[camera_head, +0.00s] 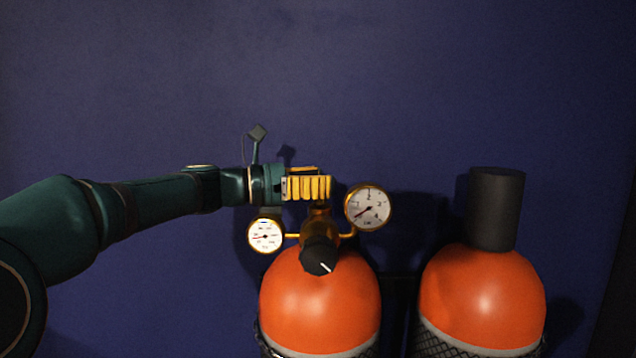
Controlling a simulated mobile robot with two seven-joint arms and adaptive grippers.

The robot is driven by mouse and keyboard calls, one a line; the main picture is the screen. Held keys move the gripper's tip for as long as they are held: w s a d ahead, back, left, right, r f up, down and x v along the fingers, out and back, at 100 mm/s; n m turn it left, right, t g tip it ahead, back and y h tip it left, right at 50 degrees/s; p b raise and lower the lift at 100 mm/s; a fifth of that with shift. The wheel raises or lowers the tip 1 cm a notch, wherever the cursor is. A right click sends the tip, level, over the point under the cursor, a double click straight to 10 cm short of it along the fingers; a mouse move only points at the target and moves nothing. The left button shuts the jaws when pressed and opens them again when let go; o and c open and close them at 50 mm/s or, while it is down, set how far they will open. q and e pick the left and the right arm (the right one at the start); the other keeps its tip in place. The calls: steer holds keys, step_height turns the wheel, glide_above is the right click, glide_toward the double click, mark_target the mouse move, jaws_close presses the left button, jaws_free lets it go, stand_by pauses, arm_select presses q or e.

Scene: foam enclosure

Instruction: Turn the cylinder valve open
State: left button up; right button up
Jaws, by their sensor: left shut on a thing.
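An orange gas cylinder (319,305) stands at the lower middle of the head view. A brass valve and regulator body (319,226) rises from its top, with a black knob (319,258) bearing a white mark at the front. My left gripper (318,187), with yellow ribbed fingers, reaches in from the left. It is shut at the top of the brass body, apparently on the cylinder valve's handle, which the fingers hide. A round gauge (265,236) sits to the left of the body and a larger gauge (368,208) to the right. My right gripper is not in view.
A second orange cylinder (483,297) with a dark grey cap (496,208) stands to the right. Dark mesh wraps both cylinders lower down. A plain blue wall (400,70) is behind; the space above the cylinders is clear.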

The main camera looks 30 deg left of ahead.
arm_select(q)
steer(key=shift+n+t+y+b, duration=0.3)
steer(key=shift+n+t+y, duration=1.1)
steer(key=shift+y, duration=0.6)
steer(key=o, duration=1.2)
step_height(320, 180, up, 10)
steer(key=shift+r, duration=0.1)
